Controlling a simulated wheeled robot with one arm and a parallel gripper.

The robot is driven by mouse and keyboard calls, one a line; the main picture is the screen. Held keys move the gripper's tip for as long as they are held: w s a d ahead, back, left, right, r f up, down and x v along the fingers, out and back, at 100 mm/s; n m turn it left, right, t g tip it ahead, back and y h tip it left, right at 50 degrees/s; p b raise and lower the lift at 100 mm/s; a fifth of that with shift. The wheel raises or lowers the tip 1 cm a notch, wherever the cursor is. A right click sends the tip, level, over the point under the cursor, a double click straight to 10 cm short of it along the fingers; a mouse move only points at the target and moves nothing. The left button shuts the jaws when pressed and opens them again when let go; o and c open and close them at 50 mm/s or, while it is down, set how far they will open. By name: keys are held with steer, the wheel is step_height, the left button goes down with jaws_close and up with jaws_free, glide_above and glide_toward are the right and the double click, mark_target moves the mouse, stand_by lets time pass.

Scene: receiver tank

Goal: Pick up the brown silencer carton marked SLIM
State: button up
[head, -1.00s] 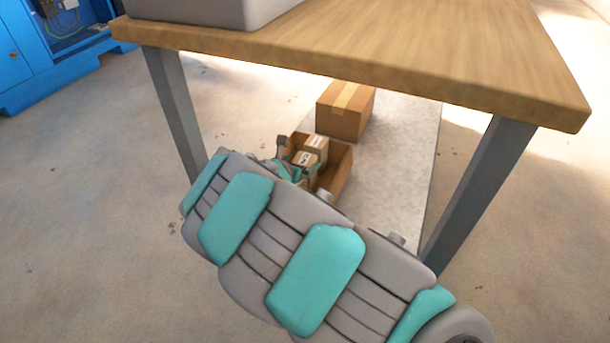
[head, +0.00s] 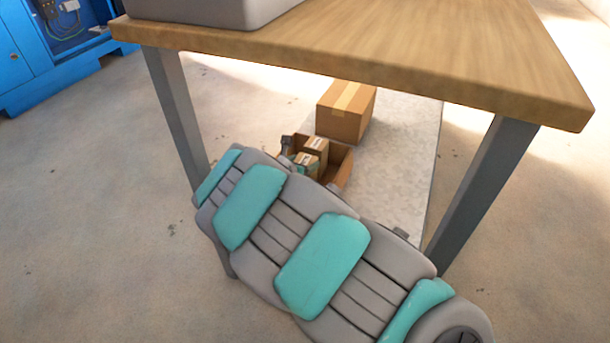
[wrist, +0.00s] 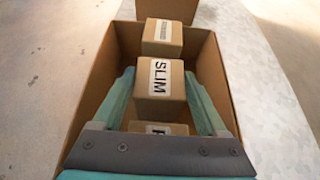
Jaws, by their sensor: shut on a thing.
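The brown silencer carton marked SLIM (wrist: 160,100) stands in the middle of an open brown box, its white label facing up in the wrist view. My gripper (wrist: 160,79) has one teal finger on each side of this carton and is shut on it. A second labelled carton (wrist: 162,34) stands behind it, its label too small to read. A third carton (wrist: 158,128) is nearer, partly hidden by my gripper's dark body. In the head view my arm hides part of the open box (head: 341,167) and its cartons.
The open box has walls close around the cartons. A taped closed carton (head: 346,112) stands just behind it on a pale floor strip (head: 400,170). A wooden table top (head: 400,60) hangs above, with grey legs (head: 480,195) at the sides.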

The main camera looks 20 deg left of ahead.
jaws_close()
stand_by(0.3)
